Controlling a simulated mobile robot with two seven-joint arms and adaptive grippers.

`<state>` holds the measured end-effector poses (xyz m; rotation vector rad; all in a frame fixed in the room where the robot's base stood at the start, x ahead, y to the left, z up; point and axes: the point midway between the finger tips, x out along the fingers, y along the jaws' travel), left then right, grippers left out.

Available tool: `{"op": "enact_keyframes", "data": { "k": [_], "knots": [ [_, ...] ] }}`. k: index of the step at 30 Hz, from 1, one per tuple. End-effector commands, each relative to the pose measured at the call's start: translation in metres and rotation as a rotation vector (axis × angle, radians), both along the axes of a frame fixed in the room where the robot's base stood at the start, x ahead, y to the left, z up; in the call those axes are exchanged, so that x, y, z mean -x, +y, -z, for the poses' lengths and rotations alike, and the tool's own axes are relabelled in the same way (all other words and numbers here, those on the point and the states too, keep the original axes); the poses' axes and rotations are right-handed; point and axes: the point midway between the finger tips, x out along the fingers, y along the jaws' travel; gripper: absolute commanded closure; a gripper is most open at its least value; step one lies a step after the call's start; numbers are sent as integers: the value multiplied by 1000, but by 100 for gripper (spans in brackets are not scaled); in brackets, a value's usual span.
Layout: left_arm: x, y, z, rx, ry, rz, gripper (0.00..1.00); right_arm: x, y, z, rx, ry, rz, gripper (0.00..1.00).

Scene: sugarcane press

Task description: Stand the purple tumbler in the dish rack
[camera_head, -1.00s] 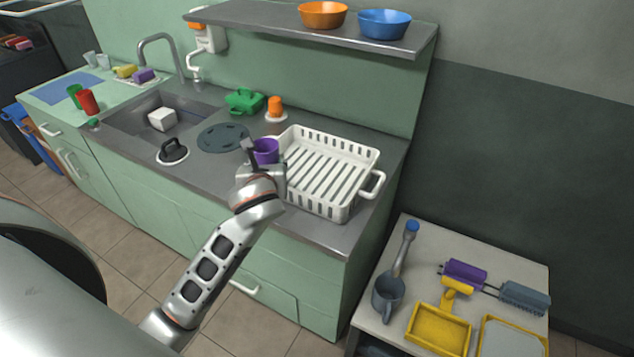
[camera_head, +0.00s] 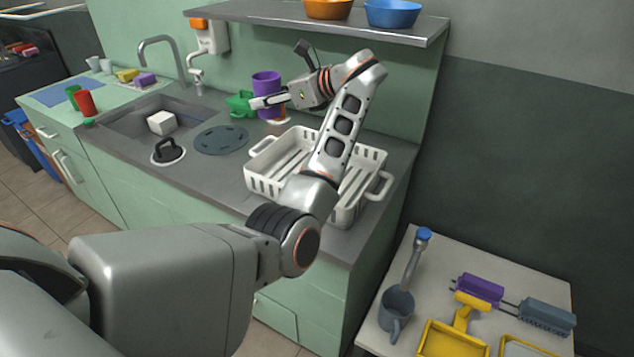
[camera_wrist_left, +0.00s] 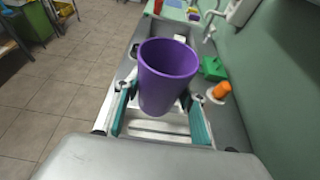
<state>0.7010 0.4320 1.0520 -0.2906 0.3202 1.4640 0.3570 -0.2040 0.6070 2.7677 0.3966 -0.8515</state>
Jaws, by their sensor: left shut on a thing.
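The purple tumbler (camera_head: 266,84) is held in my left gripper (camera_head: 268,101), above the counter at the back left of the dish rack. It looks roughly upright, mouth up. In the left wrist view the tumbler (camera_wrist_left: 167,72) sits between the two teal-padded fingers of my left gripper (camera_wrist_left: 160,112). The white dish rack (camera_head: 262,184) stands on the counter below my left arm, which hides its middle and part of its right side. The visible part of the rack is empty. My right gripper is not in view.
A dark round mat (camera_head: 221,140) and the sink (camera_head: 135,122) lie left of the rack. A shelf (camera_head: 300,24) with bowls hangs above.

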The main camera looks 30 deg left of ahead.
Motion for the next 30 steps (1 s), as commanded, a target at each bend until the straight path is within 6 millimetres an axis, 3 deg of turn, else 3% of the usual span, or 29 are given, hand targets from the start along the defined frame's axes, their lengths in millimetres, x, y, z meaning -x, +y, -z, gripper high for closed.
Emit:
{"op": "enact_keyframes", "data": {
  "k": [5, 18, 30],
  "knots": [
    [0, -3, 18, 0, 5, -9, 89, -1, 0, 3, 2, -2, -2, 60],
    [0, -2, 122, -2, 6, -7, 89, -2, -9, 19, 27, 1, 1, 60],
    [0, -3, 155, -1, 4, -6, 89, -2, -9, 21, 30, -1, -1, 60]
  ]
}}
